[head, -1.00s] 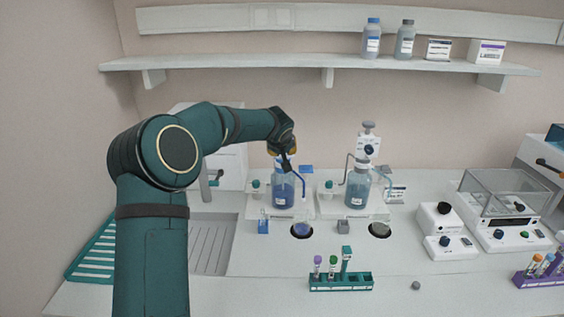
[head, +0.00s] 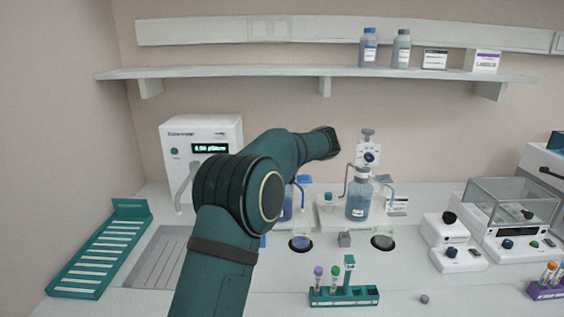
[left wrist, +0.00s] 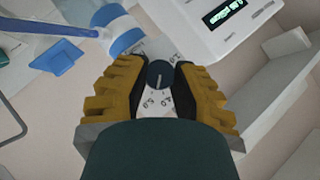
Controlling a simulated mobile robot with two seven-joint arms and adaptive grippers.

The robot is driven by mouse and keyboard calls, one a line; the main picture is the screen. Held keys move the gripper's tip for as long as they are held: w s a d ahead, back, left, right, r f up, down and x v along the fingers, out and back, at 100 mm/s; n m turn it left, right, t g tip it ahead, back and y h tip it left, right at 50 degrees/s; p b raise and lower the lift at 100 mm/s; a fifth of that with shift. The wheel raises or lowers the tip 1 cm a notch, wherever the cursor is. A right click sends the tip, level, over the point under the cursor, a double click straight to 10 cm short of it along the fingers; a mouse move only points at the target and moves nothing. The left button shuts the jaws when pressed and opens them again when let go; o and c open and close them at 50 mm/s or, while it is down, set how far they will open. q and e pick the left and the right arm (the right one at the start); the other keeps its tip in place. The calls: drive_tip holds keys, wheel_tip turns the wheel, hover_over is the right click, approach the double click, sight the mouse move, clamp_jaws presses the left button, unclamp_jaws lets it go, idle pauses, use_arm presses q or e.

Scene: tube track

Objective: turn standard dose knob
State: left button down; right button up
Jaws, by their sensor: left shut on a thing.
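In the left wrist view, the yellow fingers of my left gripper (left wrist: 171,87) are shut on a dark round knob (left wrist: 159,72) with a pale pointer line. The knob sits on a white dial plate (left wrist: 153,104) with printed numbers. A blue collar (left wrist: 126,43) and a blue tube (left wrist: 45,24) lie close by. In the head view, my arm hides this knob and most of the left dispenser; part of its blue bottle (head: 286,207) shows. The right dispenser (head: 368,153) stands uncovered with its own dark knob. My right gripper is out of view.
A meter with a lit display (head: 209,148) stands behind my arm. A green tube rack (head: 343,296) is in front. A balance (head: 511,246) and small stirrer units stand at right. A teal drying rack (head: 98,262) lies at left. A shelf (head: 250,73) runs above.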

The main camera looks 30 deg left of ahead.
use_arm(q)
drive_tip(key=shift+m+y+b, duration=0.3)
drive_tip(key=shift+m+y, duration=0.2)
drive_tip(key=shift+y, duration=0.2)
drive_tip(key=shift+a+r, duration=0.1)
drive_tip(key=c, duration=0.7)
unclamp_jaws()
drive_tip(key=shift+c, duration=0.2)
drive_tip(key=v, duration=1.2)
drive_tip(key=shift+w, duration=0.15)
drive_tip(key=shift+f, duration=0.25)
